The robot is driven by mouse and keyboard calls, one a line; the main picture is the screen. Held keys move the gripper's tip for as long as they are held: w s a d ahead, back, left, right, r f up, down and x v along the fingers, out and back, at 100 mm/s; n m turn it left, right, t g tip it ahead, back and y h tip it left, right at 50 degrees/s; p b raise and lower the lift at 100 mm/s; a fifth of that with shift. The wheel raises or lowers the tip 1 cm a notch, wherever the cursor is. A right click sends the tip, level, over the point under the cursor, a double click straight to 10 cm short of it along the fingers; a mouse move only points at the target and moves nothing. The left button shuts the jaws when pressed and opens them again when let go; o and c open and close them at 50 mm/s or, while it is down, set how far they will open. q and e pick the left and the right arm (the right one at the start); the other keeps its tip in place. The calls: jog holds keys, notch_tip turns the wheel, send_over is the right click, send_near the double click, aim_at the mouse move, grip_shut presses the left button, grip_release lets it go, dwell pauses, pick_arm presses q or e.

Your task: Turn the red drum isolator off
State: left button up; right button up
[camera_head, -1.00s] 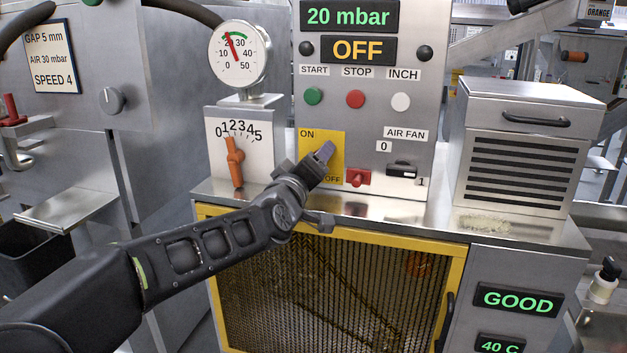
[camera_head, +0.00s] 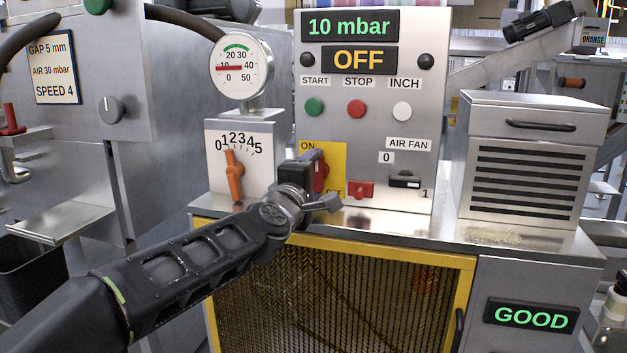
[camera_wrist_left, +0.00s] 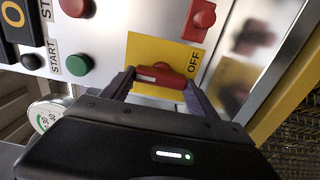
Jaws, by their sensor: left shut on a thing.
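The red drum isolator handle (camera_head: 321,178) sits on a yellow plate (camera_head: 338,160) marked ON at top and OFF at bottom. My left gripper (camera_head: 312,169) is at the plate and partly hides the handle and the OFF label. In the left wrist view the red handle (camera_wrist_left: 160,73) lies between the two fingertips of my left gripper (camera_wrist_left: 158,80), which is shut on it. There the OFF label shows clearly to the right of the handle. The handle looks about upright in the head view. My right gripper is not in view.
A small red knob (camera_head: 360,190) and the black air fan switch (camera_head: 404,180) are close to the plate's right. The orange lever (camera_head: 234,178) stands left of my gripper. The display (camera_head: 350,26) reads 10 mbar; the one below (camera_head: 345,60) reads OFF.

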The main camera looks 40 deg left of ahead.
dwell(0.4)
pick_arm(q)
jog(key=o, duration=1.4)
jog(key=shift+c, duration=0.2)
jog(key=v, duration=0.7)
jog(key=shift+s+d+p, duration=0.15)
jog(key=shift+s+p, duration=0.15)
jog(key=shift+s, duration=0.1)
jog(key=shift+f, duration=0.1)
